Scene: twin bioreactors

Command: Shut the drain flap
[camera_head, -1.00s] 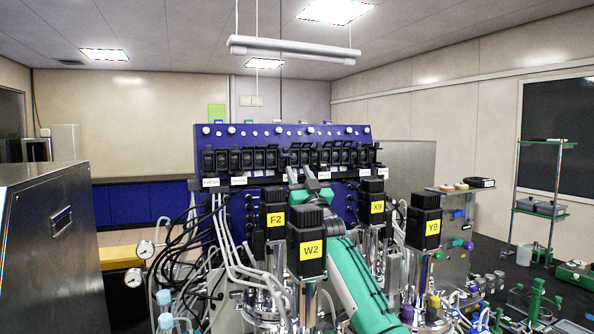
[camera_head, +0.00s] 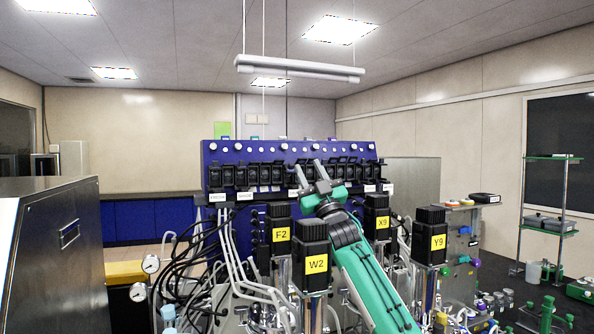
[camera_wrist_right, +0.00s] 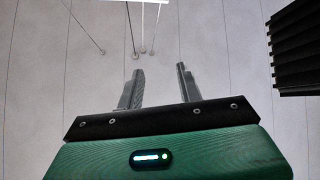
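A row of black flaps (camera_head: 265,175) runs across the blue panel (camera_head: 225,152) in the head view. White labels sit below them, too small to read, so I cannot tell which one is the drain flap. A few flaps right of the middle seem to stick up differently from the rest. My right gripper (camera_head: 308,170) is open and empty, fingers pointing up in front of the middle of the row and hiding part of it. Its two fingers also show apart in the right wrist view (camera_wrist_right: 160,78), with only a pale surface beyond. My left gripper is not in view.
Black motor blocks labelled W2 (camera_head: 314,250), F2 (camera_head: 280,228), X9 (camera_head: 377,216) and Y9 (camera_head: 430,236) stand around my right arm. A ribbed black block (camera_wrist_right: 297,45) is close at the right in the wrist view. Tubes and black cables crowd the left.

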